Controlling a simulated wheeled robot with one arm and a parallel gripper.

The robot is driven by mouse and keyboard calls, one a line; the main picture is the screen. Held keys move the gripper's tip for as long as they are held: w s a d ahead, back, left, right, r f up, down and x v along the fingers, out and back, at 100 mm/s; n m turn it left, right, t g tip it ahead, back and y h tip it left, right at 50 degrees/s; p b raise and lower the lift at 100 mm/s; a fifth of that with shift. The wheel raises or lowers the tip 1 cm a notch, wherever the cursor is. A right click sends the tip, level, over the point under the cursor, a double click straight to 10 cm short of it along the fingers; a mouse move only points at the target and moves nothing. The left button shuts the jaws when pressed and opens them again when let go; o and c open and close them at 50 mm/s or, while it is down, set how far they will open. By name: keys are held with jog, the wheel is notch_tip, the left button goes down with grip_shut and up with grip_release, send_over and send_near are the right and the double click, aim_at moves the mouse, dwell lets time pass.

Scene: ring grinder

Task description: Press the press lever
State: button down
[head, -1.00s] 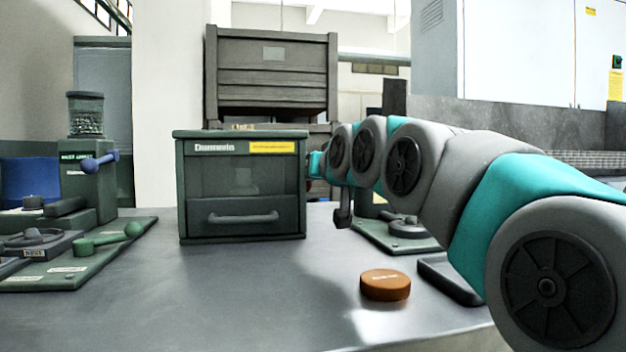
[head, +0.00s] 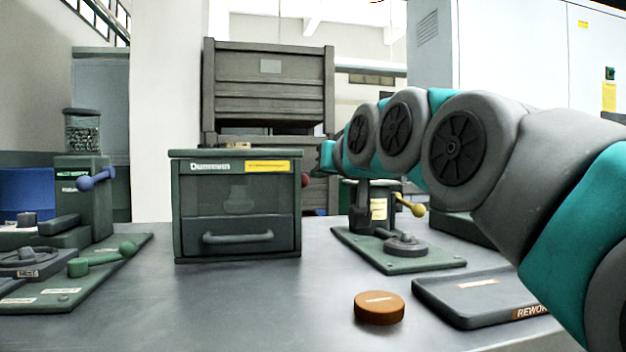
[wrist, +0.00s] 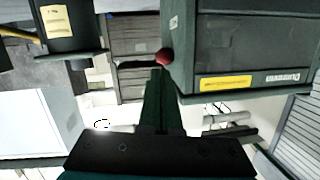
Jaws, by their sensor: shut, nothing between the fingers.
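In the head view, a dark green press (head: 378,203) on a green base plate stands right of the green cabinet (head: 237,206). A lever with a yellow knob (head: 415,207) sticks out from its right side; I take it for the press lever. In the wrist view the scene is upside down, and the yellow lever (wrist: 20,33) is at the top left edge. My gripper (wrist: 160,75) is shut and empty, its tips close to a red knob (wrist: 165,57) on the cabinet's side; contact cannot be told. It is apart from the yellow lever. My arm hides the press's top.
An orange-brown disc (head: 379,308) and a dark rework tray (head: 470,297) lie in front of the press. A machine with a blue-knobbed lever (head: 98,180) and a green handle (head: 103,257) stand at left. The front middle of the table is clear.

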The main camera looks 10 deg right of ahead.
jog(key=v, duration=0.6)
jog(key=shift+r, duration=0.2)
dwell(0.8)
